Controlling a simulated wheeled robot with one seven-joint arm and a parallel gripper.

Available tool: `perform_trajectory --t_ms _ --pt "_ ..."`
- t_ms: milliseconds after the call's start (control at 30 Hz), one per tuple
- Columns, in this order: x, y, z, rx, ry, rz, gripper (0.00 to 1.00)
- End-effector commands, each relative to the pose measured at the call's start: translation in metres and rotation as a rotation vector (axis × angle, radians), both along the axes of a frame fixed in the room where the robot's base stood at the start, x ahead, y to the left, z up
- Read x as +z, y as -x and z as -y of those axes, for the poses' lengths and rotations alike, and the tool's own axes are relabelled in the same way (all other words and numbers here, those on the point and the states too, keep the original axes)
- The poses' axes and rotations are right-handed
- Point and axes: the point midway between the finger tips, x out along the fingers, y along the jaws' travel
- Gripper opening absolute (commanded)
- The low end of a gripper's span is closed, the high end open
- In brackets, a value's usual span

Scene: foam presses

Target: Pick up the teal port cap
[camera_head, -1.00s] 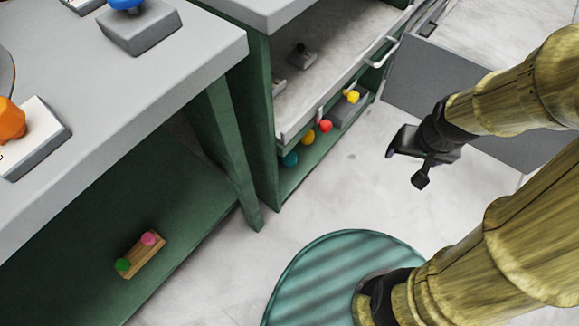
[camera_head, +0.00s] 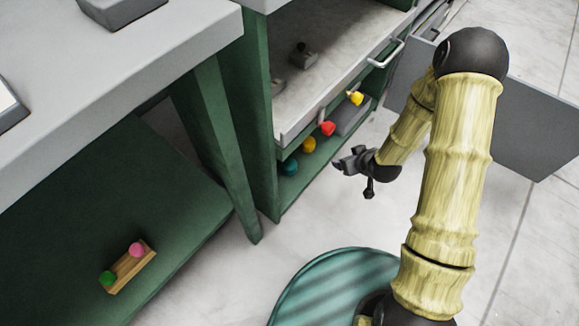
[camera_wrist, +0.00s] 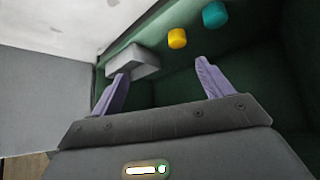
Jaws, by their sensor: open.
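The teal port cap (camera_head: 289,166) sits on the low green shelf under the drawer in the head view, leftmost in a row of caps. It also shows at the top of the wrist view (camera_wrist: 215,14), upper right of the gap between the fingers. My gripper (camera_head: 345,161) is open and empty, in front of the shelf and to the right of the teal cap, apart from it. In the wrist view its two purple-grey fingers (camera_wrist: 163,82) are spread wide with nothing between them.
An amber cap (camera_head: 309,144) stands beside the teal one, then a red cap (camera_head: 327,128) and a yellow cap (camera_head: 356,98). A grey block (camera_wrist: 135,62) lies on the shelf. The open drawer (camera_head: 335,80) overhangs. A wooden holder (camera_head: 132,268) bears green and pink caps.

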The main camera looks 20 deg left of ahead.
Motion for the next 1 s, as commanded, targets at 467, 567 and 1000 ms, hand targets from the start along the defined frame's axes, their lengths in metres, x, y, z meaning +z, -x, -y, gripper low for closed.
perform_trajectory --t_ms 467,567,1000 --pt "-0.112 0.039 -0.08 0.11 -0.239 0.232 0.79" --pt "-0.128 0.055 -0.089 0.099 -0.285 0.281 0.79" --pt "-0.146 0.079 -0.099 0.062 -0.349 0.369 0.79"
